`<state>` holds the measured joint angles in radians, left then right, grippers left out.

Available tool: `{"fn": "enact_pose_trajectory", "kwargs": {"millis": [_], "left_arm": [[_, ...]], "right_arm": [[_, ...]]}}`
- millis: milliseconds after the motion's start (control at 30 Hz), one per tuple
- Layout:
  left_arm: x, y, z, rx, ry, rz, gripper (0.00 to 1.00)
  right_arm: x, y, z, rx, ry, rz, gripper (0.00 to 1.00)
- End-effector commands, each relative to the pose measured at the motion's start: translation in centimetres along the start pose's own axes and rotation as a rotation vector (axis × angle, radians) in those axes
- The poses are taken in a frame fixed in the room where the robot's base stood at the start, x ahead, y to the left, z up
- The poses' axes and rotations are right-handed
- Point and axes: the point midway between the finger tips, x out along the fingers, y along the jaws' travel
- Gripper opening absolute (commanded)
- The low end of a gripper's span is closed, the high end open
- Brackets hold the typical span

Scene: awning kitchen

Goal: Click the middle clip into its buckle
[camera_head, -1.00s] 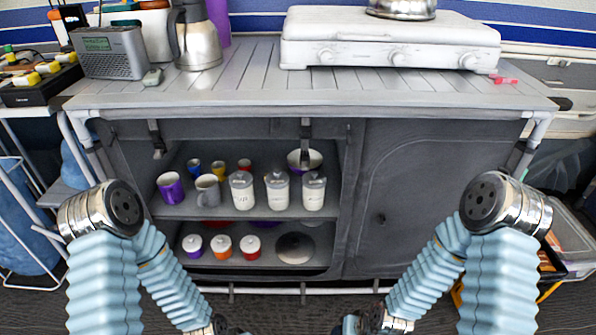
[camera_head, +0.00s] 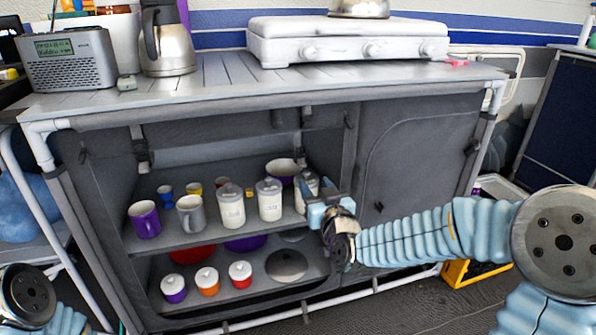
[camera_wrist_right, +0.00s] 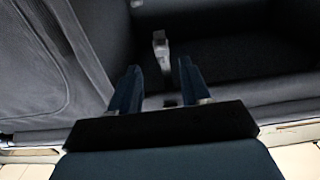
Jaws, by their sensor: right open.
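In the head view a dark strap with a clip (camera_head: 304,122) hangs from the top edge of the cabinet at the right side of the open shelves. Another strap with a clip (camera_head: 139,150) hangs at the left. My right gripper (camera_head: 322,203) is open and empty, in front of the right end of the upper shelf, below the middle strap. In the right wrist view a pale clip on a strap (camera_wrist_right: 161,48) shows between and beyond the open fingers (camera_wrist_right: 158,66), apart from them. I cannot pick out its buckle for sure. My left gripper is out of view.
Mugs and several white canisters (camera_head: 231,207) stand on the upper shelf, close left of my right gripper. Small lidded jars (camera_head: 207,281) stand on the lower shelf. A closed grey panel (camera_head: 415,160) lies to the right. A stove (camera_head: 345,42) and flask (camera_head: 167,45) stand on top.

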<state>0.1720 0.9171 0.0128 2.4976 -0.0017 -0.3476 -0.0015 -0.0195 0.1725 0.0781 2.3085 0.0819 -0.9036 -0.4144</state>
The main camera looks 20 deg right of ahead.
Motion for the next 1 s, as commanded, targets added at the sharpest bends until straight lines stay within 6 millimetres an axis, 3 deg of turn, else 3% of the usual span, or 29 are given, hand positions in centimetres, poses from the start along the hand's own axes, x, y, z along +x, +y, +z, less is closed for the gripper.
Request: {"fn": "enact_pose_trajectory", "kwargs": {"millis": [200,433,600,867,1000], "left_arm": [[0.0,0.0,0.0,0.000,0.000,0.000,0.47],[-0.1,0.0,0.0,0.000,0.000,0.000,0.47],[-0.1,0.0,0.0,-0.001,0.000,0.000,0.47],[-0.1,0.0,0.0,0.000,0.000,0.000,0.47],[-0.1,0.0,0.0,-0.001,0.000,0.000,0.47]], "right_arm": [[5.2,-0.1,0.1,0.002,-0.002,-0.001,0.47],[9.2,-0.1,0.1,0.002,-0.002,-0.001,0.47],[10.4,-0.1,0.2,0.002,-0.003,-0.002,0.47],[10.6,0.0,0.1,0.002,-0.003,-0.002,0.47],[10.6,0.0,0.1,0.002,-0.003,-0.002,0.27]]}}
